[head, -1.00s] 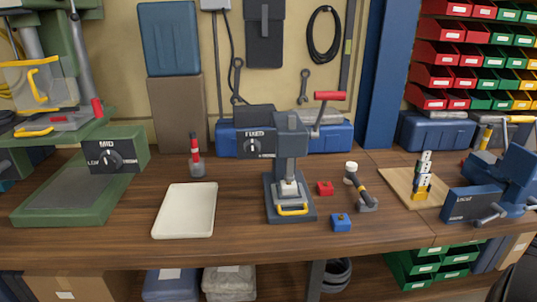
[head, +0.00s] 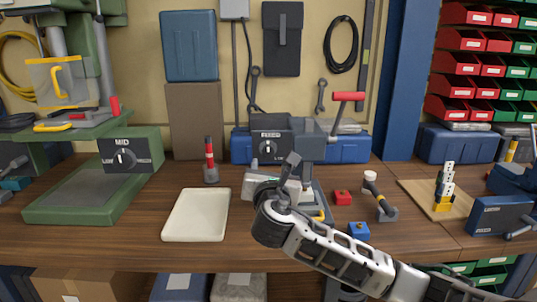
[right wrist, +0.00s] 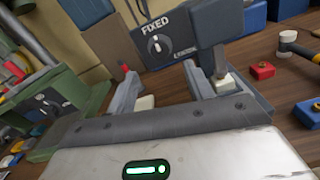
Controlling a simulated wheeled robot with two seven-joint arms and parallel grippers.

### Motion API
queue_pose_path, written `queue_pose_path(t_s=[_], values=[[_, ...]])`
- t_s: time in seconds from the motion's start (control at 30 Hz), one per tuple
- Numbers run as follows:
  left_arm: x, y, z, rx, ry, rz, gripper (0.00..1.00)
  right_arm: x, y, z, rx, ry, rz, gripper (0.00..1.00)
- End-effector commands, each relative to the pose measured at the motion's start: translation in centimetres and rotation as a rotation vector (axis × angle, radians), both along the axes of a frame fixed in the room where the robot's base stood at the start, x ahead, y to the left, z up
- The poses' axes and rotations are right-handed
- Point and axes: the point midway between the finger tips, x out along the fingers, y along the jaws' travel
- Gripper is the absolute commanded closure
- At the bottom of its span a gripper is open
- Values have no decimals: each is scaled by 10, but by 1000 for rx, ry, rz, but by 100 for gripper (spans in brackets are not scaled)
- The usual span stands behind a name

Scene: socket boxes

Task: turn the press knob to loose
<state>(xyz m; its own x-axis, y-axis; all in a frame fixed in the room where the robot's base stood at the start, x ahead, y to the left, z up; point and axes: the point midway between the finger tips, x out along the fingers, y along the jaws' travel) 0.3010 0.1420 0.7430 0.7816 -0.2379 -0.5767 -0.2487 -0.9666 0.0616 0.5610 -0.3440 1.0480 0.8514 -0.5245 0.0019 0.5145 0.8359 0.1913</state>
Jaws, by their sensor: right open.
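The press (head: 310,150) stands mid-bench, a grey arbor press with a red-handled lever. Its dark plate carries a black press knob (head: 271,148) with FIXED above it and a second, hard-to-read label at lower right. In the right wrist view the knob (right wrist: 158,45) has its white mark pointing roughly up, towards FIXED. My right gripper (head: 279,168) is open and empty, in front of and below the plate, apart from the knob. In the right wrist view its two fingers (right wrist: 160,82) are spread below the knob. My left gripper is not in view.
A cream tray (head: 197,215) lies left of the press. A red block (head: 342,198), a blue block (head: 358,230) and a hammer-like tool (head: 380,197) lie to its right. A green machine (head: 125,155) with a MID knob stands at left, a blue vise (head: 500,213) at right.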

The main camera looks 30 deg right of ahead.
Motion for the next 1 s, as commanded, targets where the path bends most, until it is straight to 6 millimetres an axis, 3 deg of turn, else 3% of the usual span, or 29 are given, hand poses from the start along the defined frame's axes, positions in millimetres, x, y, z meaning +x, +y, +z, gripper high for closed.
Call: queue_pose_path(t_s=[0.2,0.4,0.87,1.0], values=[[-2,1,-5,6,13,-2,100,41,-25,0,4,-1,-3,48],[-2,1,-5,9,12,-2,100,66,-40,0,3,-1,-1,48],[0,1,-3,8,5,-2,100,76,-46,-1,4,-1,2,48],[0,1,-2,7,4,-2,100,76,-46,-1,4,-1,2,87]])
